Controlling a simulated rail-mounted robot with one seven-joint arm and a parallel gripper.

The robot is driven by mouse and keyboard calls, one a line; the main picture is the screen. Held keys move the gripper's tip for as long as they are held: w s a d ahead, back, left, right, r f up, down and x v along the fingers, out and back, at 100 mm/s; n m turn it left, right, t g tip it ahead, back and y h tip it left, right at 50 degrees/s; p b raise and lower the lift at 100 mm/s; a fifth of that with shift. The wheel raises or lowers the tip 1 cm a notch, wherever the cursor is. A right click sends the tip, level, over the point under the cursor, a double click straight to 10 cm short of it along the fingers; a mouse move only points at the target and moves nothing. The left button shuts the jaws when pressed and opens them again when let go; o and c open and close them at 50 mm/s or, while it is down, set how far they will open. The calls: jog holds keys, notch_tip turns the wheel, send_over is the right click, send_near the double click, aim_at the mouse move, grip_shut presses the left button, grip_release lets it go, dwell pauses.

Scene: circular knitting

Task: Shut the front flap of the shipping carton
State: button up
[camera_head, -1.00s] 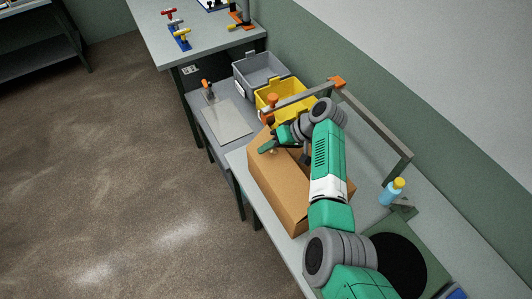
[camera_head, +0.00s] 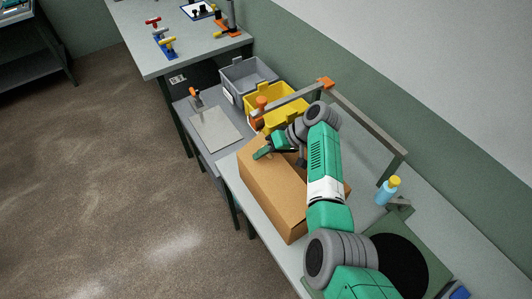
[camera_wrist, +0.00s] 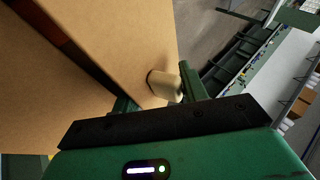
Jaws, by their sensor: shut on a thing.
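The brown shipping carton (camera_head: 275,201) stands on the grey bench in the head view, with my arm over its right side. My gripper (camera_head: 271,150) is at the carton's far upper end. In the wrist view, my gripper's green fingers (camera_wrist: 160,95) are shut on a small cream knob (camera_wrist: 163,84). The knob sits at the edge of a tan cardboard panel (camera_wrist: 120,35), which appears to be the flap. A dark gap with a brown strip separates this panel from another cardboard face (camera_wrist: 35,85) at left. The flap's exact angle is hard to tell in the head view.
A yellow bin (camera_head: 284,113) and a grey bin (camera_head: 247,77) stand beyond the carton. A grey frame (camera_head: 365,120) rises behind my arm. A blue bottle with a yellow cap (camera_head: 388,191) stands at right. The floor at left is clear.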

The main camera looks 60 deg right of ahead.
jog(key=shift+s+d, duration=0.1)
jog(key=shift+d, duration=0.05)
dwell(0.6)
jog(key=o, duration=1)
jog(key=shift+o, duration=0.4)
jog(key=shift+s+d, duration=0.1)
jog(key=shift+s, duration=0.1)
jog(key=shift+w, duration=0.1)
jog(key=v, duration=0.7)
jog(key=shift+s+r, duration=0.3)
jog(key=shift+s, duration=0.05)
jog(key=shift+c, duration=0.4)
